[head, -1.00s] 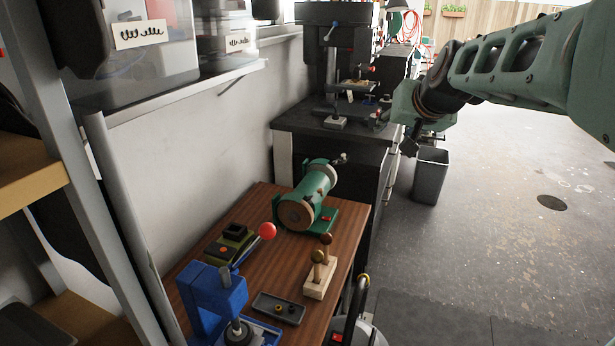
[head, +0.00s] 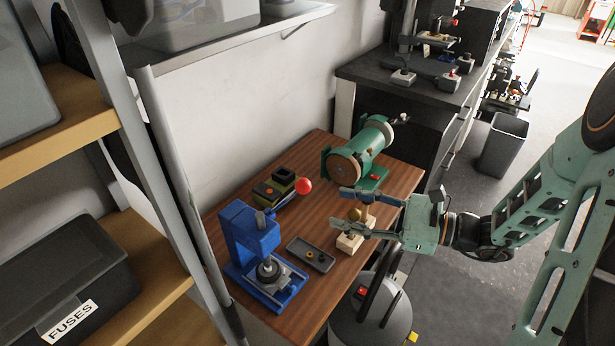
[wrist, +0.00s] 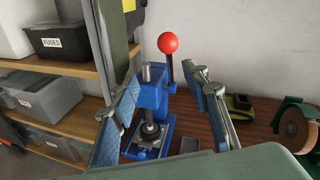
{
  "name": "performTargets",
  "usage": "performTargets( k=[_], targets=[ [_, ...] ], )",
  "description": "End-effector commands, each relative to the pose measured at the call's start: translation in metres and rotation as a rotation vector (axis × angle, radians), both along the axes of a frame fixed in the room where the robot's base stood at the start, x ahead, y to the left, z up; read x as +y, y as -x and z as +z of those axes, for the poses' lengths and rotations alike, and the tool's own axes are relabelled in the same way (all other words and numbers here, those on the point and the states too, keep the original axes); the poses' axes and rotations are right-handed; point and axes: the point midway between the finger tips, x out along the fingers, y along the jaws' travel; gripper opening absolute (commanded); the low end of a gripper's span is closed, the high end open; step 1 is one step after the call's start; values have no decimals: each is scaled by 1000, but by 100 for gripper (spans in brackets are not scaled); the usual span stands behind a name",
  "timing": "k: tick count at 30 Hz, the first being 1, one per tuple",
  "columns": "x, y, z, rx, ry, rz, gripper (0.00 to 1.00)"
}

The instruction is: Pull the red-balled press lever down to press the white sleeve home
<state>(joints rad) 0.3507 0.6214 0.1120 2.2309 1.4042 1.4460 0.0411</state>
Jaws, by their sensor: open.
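The blue press (head: 248,238) stands at the near left of the wooden bench. Its lever ends in a red ball (head: 304,186), raised above the bench to the right of the press head. In the wrist view the red ball (wrist: 168,42) is at the top of an upright-looking dark lever, above the blue press (wrist: 150,96). A round metal piece (head: 268,268) sits under the ram; I cannot clearly tell a white sleeve there. My gripper (head: 338,208) is open and empty, to the right of the ball and apart from it, with its fingers pointing left.
A wooden block with knobs (head: 351,240) is beneath my gripper. A grey tray (head: 310,254), a black-and-olive box (head: 280,184) and a green motor-like machine (head: 360,152) are on the bench. A shelf post (head: 170,160) rises left of the press.

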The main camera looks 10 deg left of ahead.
Motion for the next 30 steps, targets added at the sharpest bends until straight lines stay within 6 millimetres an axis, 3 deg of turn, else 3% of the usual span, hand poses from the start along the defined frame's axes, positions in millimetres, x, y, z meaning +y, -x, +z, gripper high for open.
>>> performTargets(
  k=[3,8,21,30],
  targets=[
    [-3,-5,13,43,-96,-53,43],
    [7,-8,17,52,-119,-64,43],
    [83,-22,17,49,-114,-60,43],
    [103,-27,16,49,-113,-63,43]
  ],
)
